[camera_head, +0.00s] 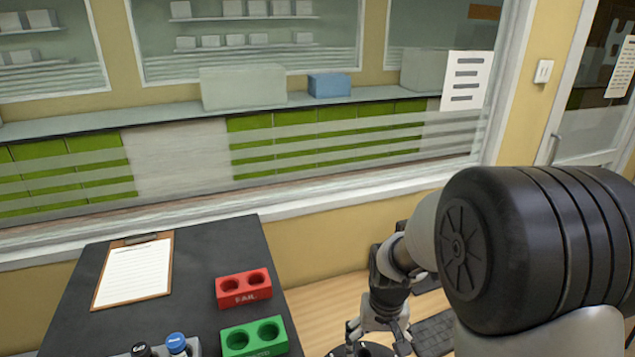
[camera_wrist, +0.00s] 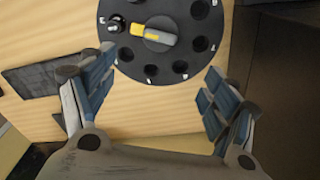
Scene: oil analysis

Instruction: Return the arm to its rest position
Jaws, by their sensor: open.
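My gripper (camera_wrist: 150,95) is open in the wrist view, with its two blue-padded fingers spread wide and nothing between them. Below it is a wooden table top (camera_wrist: 150,110) with a round black carousel (camera_wrist: 135,62) that has several numbered holes and a yellow-and-grey handle at its centre. In the head view my arm reaches down at the right, and my gripper (camera_head: 378,335) hangs over the wooden table, beside the dark table. The carousel is mostly hidden there by my gripper and the frame's edge.
A red two-hole block (camera_head: 243,298) and a green two-hole block (camera_head: 240,342) sit on the dark table (camera_head: 195,270). A clipboard (camera_head: 133,275) lies at its left. Two capped bottles, black (camera_head: 141,350) and blue (camera_head: 176,343), stand at the front. A keyboard (camera_head: 433,335) lies right of my gripper.

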